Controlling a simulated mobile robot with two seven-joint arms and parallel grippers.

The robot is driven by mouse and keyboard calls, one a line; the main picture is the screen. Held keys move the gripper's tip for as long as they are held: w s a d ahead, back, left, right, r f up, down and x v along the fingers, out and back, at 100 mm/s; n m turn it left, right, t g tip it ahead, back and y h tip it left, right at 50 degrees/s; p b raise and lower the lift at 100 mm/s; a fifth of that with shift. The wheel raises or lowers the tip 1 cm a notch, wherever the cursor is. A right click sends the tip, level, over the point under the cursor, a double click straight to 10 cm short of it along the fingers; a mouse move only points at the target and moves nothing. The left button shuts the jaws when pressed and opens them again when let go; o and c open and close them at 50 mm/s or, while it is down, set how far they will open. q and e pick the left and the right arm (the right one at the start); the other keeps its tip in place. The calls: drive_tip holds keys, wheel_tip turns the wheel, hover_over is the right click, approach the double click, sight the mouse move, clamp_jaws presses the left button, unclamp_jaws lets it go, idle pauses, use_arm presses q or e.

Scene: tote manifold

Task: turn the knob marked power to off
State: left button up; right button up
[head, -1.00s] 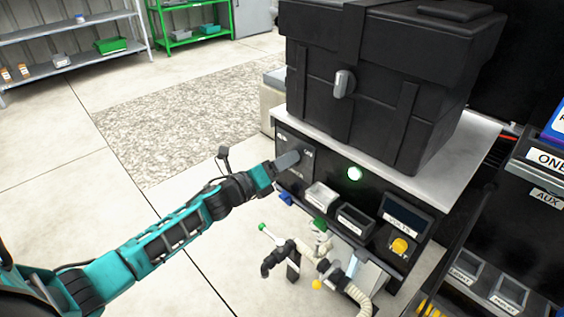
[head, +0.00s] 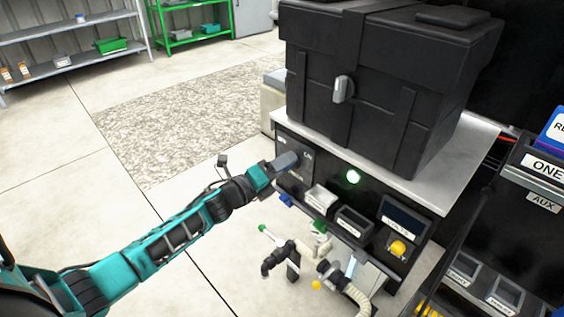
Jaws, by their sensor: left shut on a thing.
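The panel with the power knob (head: 299,175) is the dark plate at the left end of the black cabinet front, below the white top. Small pale lettering shows on it but is too small to read surely. My left gripper (head: 286,160) reaches in from the left and is against this panel, shut on the power knob. The knob itself is hidden behind the gripper, so its pointing direction cannot be seen. My right gripper is out of view.
A large black case (head: 385,75) stands on the white cabinet top (head: 455,165). Small bins (head: 321,198), a dark display (head: 405,213) and a yellow knob (head: 398,248) are right of the panel. Hoses and fittings (head: 290,258) stand below. Open floor (head: 120,210) lies left.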

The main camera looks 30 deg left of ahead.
use_arm(q)
drive_tip(key=shift+f+n+p, duration=0.2)
drive_tip(key=shift+n+p, duration=1.15)
drive_tip(key=shift+n, duration=2.45)
drive_tip(key=shift+f+n+p, duration=0.2)
drive_tip(key=shift+n+p, duration=1.1)
drive_tip(key=shift+n, duration=2.5)
drive_tip(key=o, duration=1.1)
drive_tip(key=shift+c, duration=0.2)
drive_tip(key=p+v, duration=0.2)
drive_tip(key=v, duration=1.1)
drive_tip(key=shift+p, duration=0.35)
